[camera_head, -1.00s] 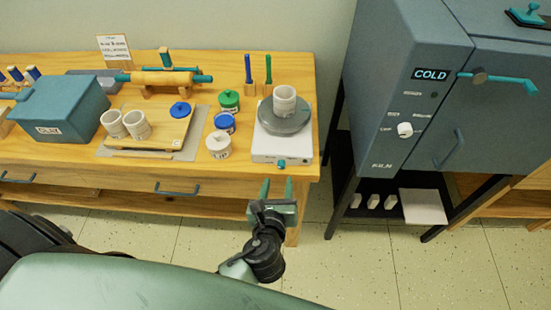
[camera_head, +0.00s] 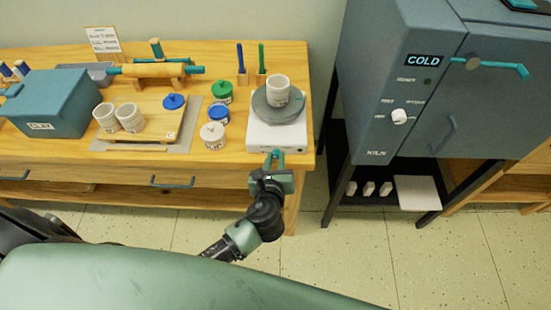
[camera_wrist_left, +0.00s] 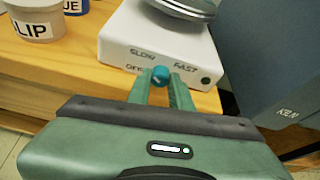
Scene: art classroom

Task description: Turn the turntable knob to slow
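The white turntable (camera_head: 290,140) stands at the right end of the wooden table, with a grey round plate (camera_head: 272,112) and a pale cup (camera_head: 278,90) on top. Its teal knob (camera_wrist_left: 160,76) is on the front, near the labels OFF, SLOW and FAST. A dark green dot (camera_wrist_left: 205,80) sits right of the knob. My left gripper (camera_head: 275,155) is at the knob, one finger on each side, and looks closed on it; it also shows in the left wrist view (camera_wrist_left: 161,80). The knob's exact pointing is unclear. My right gripper is not in view.
A grey kiln (camera_head: 400,100) marked COLD stands to the right. Glaze jars, including a white SLIP jar (camera_head: 212,136), stand left of the turntable. A drawer handle (camera_head: 172,183) sticks out of the table front. Open floor lies before the table.

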